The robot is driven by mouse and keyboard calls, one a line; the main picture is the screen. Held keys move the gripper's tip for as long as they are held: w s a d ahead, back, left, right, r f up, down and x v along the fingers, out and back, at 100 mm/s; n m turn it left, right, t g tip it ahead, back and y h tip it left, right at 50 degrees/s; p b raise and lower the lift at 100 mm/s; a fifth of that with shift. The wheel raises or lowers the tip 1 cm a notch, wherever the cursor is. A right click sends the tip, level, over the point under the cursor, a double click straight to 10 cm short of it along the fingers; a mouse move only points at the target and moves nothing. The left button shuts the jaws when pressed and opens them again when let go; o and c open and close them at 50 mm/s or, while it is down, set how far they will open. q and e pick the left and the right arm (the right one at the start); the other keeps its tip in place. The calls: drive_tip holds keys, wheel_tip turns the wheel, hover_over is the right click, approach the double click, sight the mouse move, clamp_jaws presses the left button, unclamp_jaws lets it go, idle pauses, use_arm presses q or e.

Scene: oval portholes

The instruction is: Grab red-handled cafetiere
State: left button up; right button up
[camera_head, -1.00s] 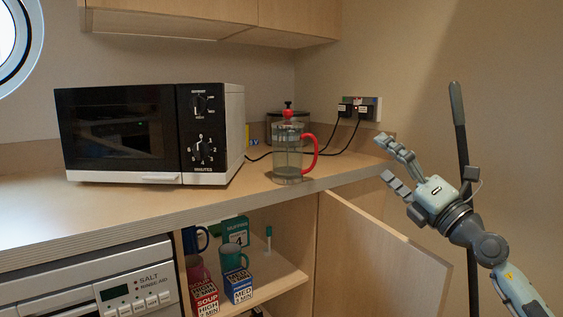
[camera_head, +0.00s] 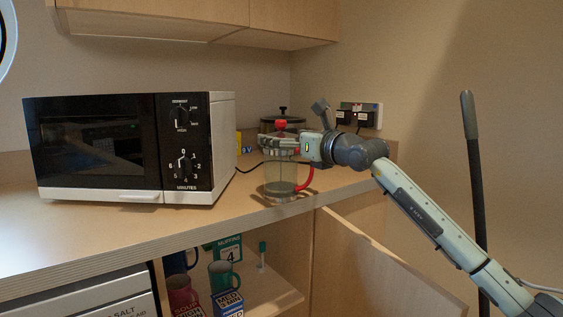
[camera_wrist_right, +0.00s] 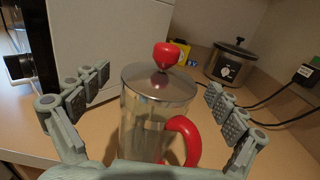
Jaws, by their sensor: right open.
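The red-handled cafetiere (camera_head: 280,180) stands upright on the counter, to the right of the microwave. It has a clear body, a metal lid and a red knob. My right gripper (camera_head: 281,143) is at its upper part, coming from the right. In the right wrist view the cafetiere (camera_wrist_right: 150,115) stands between the spread fingers of the gripper (camera_wrist_right: 155,103), with its red handle to the right of the body. The gripper is open, and gaps show between the fingers and the glass. My left gripper is not in view.
The microwave (camera_head: 110,150) stands left of the cafetiere. A slow cooker (camera_wrist_right: 229,62) sits behind it, with black cables running to wall sockets (camera_head: 358,115). Below the counter, an open cupboard door (camera_head: 375,265) juts out beside mugs and boxes.

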drive_tip(key=shift+w+a, duration=0.4)
drive_tip(key=shift+w, duration=0.1)
drive_tip(key=c, duration=1.8)
drive_tip(key=shift+r, duration=0.15)
drive_tip(key=shift+c, duration=0.8)
